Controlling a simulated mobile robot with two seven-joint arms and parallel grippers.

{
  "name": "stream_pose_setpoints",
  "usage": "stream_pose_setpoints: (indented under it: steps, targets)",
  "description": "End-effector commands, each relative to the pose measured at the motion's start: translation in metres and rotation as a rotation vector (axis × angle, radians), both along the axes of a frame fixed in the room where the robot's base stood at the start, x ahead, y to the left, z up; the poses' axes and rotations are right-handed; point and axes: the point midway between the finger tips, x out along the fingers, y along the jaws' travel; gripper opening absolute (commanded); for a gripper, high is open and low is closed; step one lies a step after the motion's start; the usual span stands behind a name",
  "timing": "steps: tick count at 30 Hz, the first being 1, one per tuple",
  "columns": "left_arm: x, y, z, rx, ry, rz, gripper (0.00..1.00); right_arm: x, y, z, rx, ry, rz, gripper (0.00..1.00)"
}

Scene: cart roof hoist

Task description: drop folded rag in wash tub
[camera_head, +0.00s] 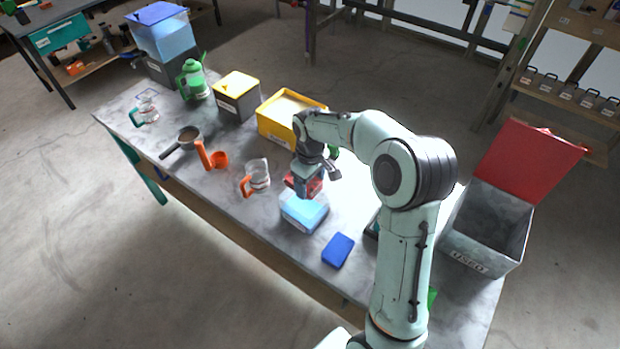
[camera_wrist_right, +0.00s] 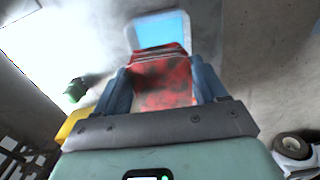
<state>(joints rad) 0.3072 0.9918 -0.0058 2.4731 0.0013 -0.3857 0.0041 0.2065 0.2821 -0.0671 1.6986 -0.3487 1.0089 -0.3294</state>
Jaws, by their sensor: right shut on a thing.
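My right gripper (camera_head: 304,184) is shut on a red folded rag (camera_wrist_right: 163,82) with dark stains. The rag shows between the two blue fingers in the right wrist view; in the head view only a little of it shows at the jaws. A light blue wash tub (camera_head: 304,214) stands on the table just below the gripper in the head view. Its pale rim and blue inside (camera_wrist_right: 158,30) show beyond the rag in the right wrist view. The rag appears to be above the tub; the gap cannot be told. My left gripper is not in view.
A blue block (camera_head: 338,250) lies near the tub. A glass jug with an orange handle (camera_head: 257,177) and a yellow bin (camera_head: 275,128) stand close by. A grey bin labelled USED (camera_head: 480,250), its red lid open, is at right. Bare table lies along the front edge.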

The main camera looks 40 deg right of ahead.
Motion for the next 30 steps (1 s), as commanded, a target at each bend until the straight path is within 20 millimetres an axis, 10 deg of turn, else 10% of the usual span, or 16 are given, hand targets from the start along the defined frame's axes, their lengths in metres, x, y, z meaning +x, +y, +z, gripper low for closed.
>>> stream_pose_setpoints:
  steps: [13,26,27,30]
  targets:
    - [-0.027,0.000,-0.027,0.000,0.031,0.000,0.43,-0.002,0.000,-0.047,0.000,0.002,-0.001,0.42]
    - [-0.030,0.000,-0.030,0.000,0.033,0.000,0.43,0.000,0.000,-0.054,0.000,-0.001,-0.001,0.42]
    - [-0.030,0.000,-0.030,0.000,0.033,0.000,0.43,0.000,0.000,-0.054,0.000,-0.001,-0.001,0.75]
    - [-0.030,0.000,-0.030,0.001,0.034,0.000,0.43,0.000,0.000,-0.054,0.000,-0.001,-0.001,1.00]
